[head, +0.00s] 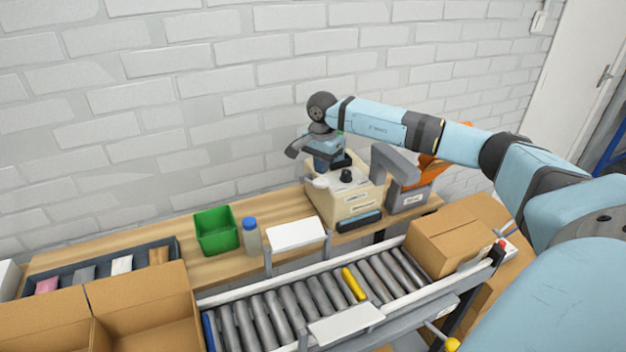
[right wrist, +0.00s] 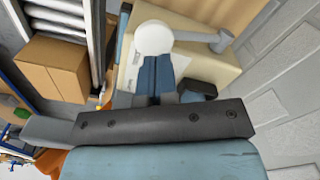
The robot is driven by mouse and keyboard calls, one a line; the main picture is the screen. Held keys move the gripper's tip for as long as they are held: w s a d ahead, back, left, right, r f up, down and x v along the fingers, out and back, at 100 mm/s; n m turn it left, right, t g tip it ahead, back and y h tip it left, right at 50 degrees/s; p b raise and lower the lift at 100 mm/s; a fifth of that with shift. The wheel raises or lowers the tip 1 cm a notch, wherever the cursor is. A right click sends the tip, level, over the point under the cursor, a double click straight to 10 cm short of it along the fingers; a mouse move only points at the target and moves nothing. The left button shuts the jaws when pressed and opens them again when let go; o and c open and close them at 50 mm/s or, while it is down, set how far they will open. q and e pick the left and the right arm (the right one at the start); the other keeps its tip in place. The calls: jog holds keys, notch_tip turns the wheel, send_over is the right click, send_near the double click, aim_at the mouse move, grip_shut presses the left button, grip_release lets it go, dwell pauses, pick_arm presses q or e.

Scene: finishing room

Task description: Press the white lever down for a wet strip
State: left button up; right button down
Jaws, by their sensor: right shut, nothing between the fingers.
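The beige tape dispenser (head: 345,205) stands on the wooden bench against the wall. Its white lever's round knob (right wrist: 153,38) sits on a grey arm in the right wrist view. In the head view, the knob (head: 320,183) shows as a small pale shape at the machine's left side. My right gripper (head: 321,170) is over the machine, beside the lever, with its blue fingers closed together and empty. In the right wrist view, the fingertips (right wrist: 156,58) are right by the knob and overlap its edge; I cannot tell whether they touch. No wet strip can be made out. My left gripper is out of view.
A roller conveyor (head: 285,305) runs along the front, with a closed carton (head: 450,240) on its right. A green bin (head: 216,231), a blue-capped bottle (head: 251,238) and a white pad (head: 296,235) stand left of the machine. An open carton (head: 140,300) is front left.

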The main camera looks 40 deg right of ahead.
jog(key=shift+r+p, duration=1.4)
jog(key=shift+r, duration=1.15)
jog(key=shift+s+f, duration=0.1)
jog(key=shift+f, duration=0.05)
